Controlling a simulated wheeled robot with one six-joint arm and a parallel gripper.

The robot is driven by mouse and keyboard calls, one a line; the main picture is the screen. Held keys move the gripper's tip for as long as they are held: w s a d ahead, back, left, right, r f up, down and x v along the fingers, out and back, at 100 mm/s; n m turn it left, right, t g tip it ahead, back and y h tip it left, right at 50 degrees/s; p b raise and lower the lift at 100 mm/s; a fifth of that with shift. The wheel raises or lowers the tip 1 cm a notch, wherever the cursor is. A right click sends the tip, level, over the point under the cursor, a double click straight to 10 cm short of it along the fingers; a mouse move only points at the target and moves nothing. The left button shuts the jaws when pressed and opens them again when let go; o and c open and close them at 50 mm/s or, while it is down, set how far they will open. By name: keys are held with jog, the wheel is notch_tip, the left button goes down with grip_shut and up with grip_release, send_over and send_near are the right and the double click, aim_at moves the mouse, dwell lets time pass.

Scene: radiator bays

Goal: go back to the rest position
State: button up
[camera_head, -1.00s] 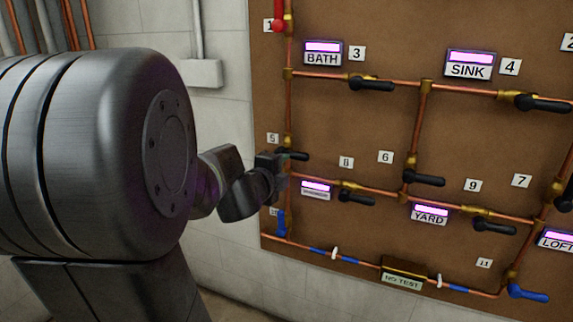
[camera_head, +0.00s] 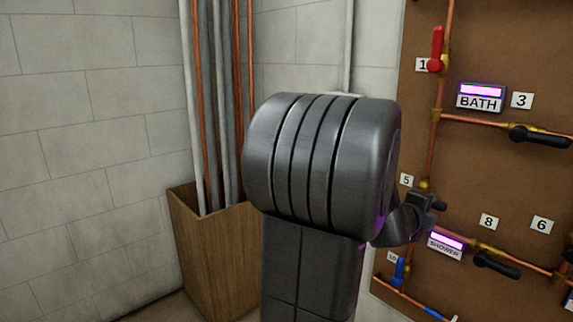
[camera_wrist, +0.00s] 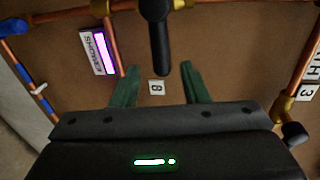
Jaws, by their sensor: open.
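My gripper (camera_head: 420,206) is small and partly hidden behind my arm in the head view, in front of the board's left edge near label 5. In the wrist view its two green fingers (camera_wrist: 158,69) are spread apart with nothing held between them. A black lever handle (camera_wrist: 160,40) hangs down in the picture between the fingertips; I cannot tell how far it is from them. The label 8 (camera_wrist: 157,87) shows beyond the fingers.
The brown pipe board (camera_head: 500,180) carries copper pipes, a red lever (camera_head: 437,48), a blue lever (camera_head: 398,272) and the signs BATH (camera_head: 479,103) and SHOWER (camera_head: 446,243). A wooden bin (camera_head: 215,265) with upright pipes stands left of my arm, by the wall.

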aim_at(435, 203)
jog(key=shift+x, duration=3.15)
jog(key=shift+s, duration=0.1)
jog(key=p+v, duration=0.1)
jog(key=v, duration=1.3)
jog(key=x, duration=1.4)
jog(key=shift+r, duration=0.3)
jog(key=shift+r+n+p, duration=0.2)
jog(key=shift+n+p, duration=0.15)
jog(key=shift+n, duration=0.15)
jog(key=shift+a, duration=0.1)
